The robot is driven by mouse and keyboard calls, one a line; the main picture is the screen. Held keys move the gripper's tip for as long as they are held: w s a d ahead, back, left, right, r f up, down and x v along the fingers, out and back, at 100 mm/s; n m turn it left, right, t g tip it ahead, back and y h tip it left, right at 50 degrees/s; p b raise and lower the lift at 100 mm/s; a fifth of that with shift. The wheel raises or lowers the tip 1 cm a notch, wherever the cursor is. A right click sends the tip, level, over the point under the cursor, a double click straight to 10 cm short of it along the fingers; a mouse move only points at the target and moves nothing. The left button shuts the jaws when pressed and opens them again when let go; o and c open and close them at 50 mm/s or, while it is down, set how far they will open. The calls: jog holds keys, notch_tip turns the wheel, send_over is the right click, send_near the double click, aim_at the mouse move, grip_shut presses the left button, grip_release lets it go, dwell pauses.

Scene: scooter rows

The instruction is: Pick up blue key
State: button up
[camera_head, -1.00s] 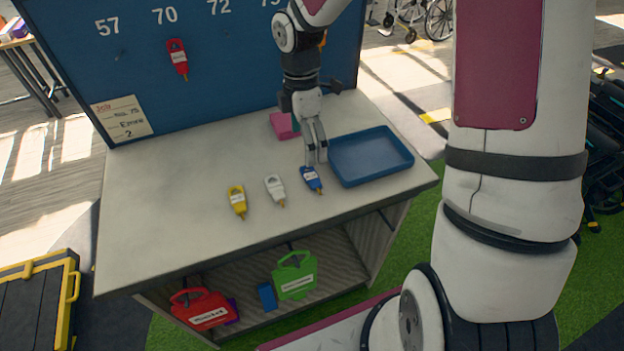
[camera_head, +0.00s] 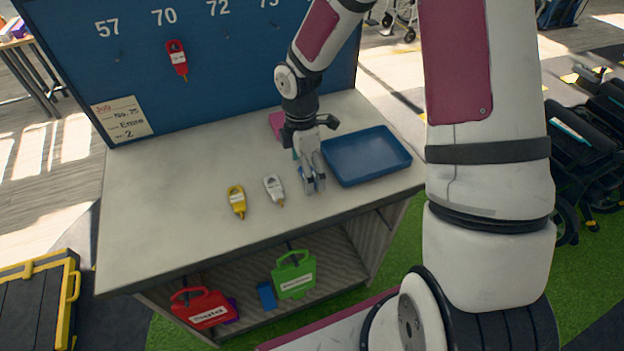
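The blue key (camera_head: 301,171) lies on the grey bench top, almost wholly hidden by my gripper; only a bit of blue shows beside the fingers. My gripper (camera_head: 314,188) points down right over the key, its fingertips at or very near the bench top. Whether the fingers are closed on the key or still around it, I cannot tell. A white key (camera_head: 274,190) and a yellow key (camera_head: 237,202) lie in a row to the left of it.
A blue tray (camera_head: 366,181) sits right of my gripper, with a pink item (camera_head: 277,122) behind. A red key (camera_head: 177,60) hangs on the blue board (camera_head: 230,80). Red (camera_head: 204,308) and green (camera_head: 294,275) cases and a blue item (camera_head: 266,295) are on the shelf below. The bench's left side is clear.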

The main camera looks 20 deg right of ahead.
jog(key=c, duration=0.8)
jog(key=shift+c, duration=0.2)
jog(key=shift+r, duration=0.1)
jog(key=shift+r, duration=0.55)
jog(key=shift+s+d+r, duration=0.1)
jog(key=shift+s+r, duration=0.2)
jog(key=shift+r, duration=0.35)
jog(key=shift+s+d+r, duration=0.1)
jog(key=shift+s+r, duration=0.15)
jog(key=shift+r, duration=0.35)
jog(key=s+d+r+p, duration=0.1)
jog(key=s+d, duration=0.3)
jog(key=s, duration=1)
jog(key=shift+r, duration=0.15)
